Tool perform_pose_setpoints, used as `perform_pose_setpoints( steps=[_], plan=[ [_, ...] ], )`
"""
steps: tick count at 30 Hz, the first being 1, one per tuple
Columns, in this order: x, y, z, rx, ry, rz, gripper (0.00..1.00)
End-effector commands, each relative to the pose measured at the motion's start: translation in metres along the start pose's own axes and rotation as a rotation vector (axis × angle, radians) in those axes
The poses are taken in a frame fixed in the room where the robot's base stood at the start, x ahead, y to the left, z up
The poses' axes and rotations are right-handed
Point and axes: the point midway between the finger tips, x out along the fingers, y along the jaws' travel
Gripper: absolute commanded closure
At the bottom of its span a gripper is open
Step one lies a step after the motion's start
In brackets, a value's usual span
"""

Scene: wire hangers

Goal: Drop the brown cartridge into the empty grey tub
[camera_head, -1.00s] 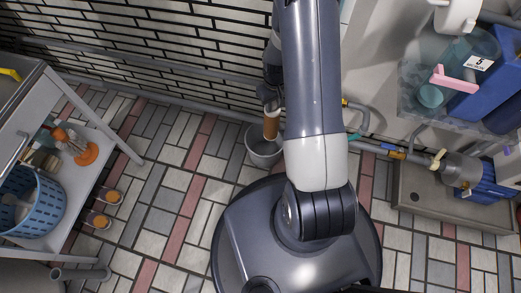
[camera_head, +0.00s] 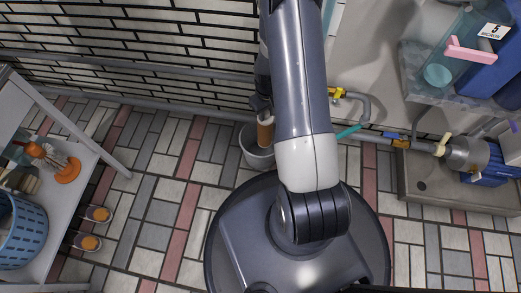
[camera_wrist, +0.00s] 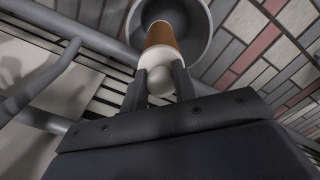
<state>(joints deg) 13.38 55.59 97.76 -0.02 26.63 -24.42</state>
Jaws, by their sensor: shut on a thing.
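The brown cartridge (camera_head: 265,131) hangs roughly upright above the grey tub in the head view. In the wrist view the cartridge (camera_wrist: 161,38) has a brown body and a white lower end with a rounded tip. My gripper (camera_wrist: 160,85) is shut on that white end. The grey tub (camera_head: 257,158) stands on the floor by the wall, and its opening (camera_wrist: 196,32) lies behind the cartridge in the wrist view. The cartridge's far end overlaps the tub opening there. My arm hides part of the tub's right side, and most of my gripper, in the head view.
A grey cart (camera_head: 96,165) with a blue basket (camera_head: 22,232) stands at the left. Pipes with a yellow valve (camera_head: 338,93) run along the wall at right, above a shallow tray (camera_head: 421,205). Tiled floor between cart and tub is clear.

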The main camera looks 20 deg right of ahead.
Motion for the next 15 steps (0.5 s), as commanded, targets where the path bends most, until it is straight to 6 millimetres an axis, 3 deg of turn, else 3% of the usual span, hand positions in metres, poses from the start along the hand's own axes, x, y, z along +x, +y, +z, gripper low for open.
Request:
perform_pose_setpoints(
  steps=[1,6,15],
  plan=[
    [0.012,0.0,0.0,0.0,-0.001,0.0,1.0],
    [0.027,0.0,0.0,0.0,0.0,0.0,1.0],
    [0.03,0.0,0.0,0.0,0.0,0.0,1.0]
  ],
)
